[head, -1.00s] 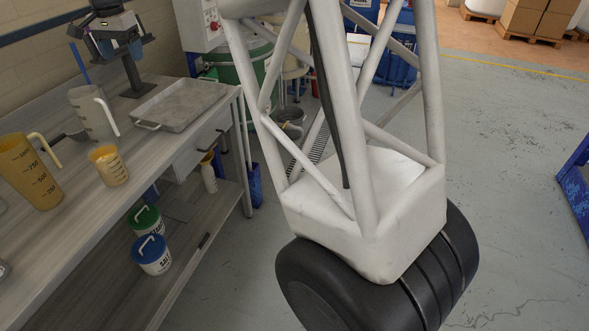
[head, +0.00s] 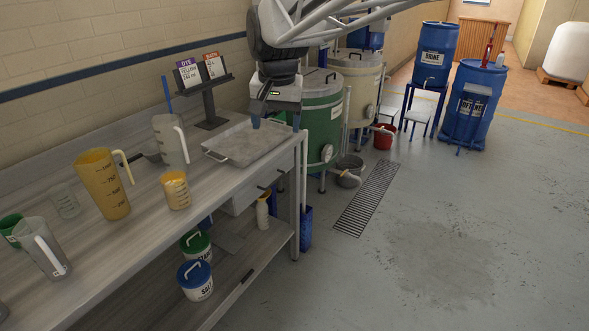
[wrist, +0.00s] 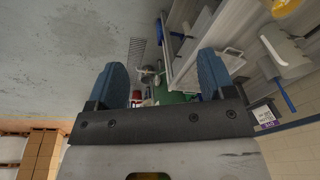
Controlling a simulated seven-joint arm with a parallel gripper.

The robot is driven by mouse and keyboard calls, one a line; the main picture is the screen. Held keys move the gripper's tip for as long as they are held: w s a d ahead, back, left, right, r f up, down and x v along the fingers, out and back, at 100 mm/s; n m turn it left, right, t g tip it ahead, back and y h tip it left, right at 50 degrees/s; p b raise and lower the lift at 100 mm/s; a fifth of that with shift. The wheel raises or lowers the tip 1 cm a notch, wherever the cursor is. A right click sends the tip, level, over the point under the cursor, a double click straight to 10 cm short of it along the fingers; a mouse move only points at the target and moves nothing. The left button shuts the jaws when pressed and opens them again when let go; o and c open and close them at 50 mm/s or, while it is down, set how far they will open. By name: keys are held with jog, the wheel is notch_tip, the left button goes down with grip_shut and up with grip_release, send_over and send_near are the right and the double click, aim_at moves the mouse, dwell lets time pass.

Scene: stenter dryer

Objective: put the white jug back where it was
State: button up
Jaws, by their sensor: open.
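Two whitish jugs stand upright on the grey bench; I cannot tell which one the task means. One whitish jug (head: 168,142) with a white handle stands by the back, left of the metal tray (head: 226,158); it also appears in the wrist view (wrist: 284,54). The other, a translucent whitish jug (head: 36,250), stands at the bench's left front. My gripper (head: 276,122) hangs above the tray's right end, apart from both jugs. Its blue fingers are spread with nothing between them, as the wrist view also shows (wrist: 161,88).
A yellow jug (head: 103,187), a small yellow beaker (head: 176,190) and a clear beaker (head: 65,202) share the bench (head: 150,238). A sign stand (head: 210,105) rises behind the tray. A green drum (head: 322,120) stands beyond the bench. The floor at right is open.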

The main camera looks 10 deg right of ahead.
jog(key=s+d+f+n, duration=0.1)
jog(key=s+f, duration=0.3)
jog(key=s, duration=0.4)
jog(key=s+d+f+n, duration=0.1)
jog(key=s+d+f, duration=0.3)
jog(key=s, duration=0.5)
jog(key=s+d+f+n, duration=0.1)
jog(key=s+f, duration=0.3)
jog(key=s, duration=0.5)
jog(key=shift+d+t, duration=0.4)
jog(key=shift+d, duration=0.4)
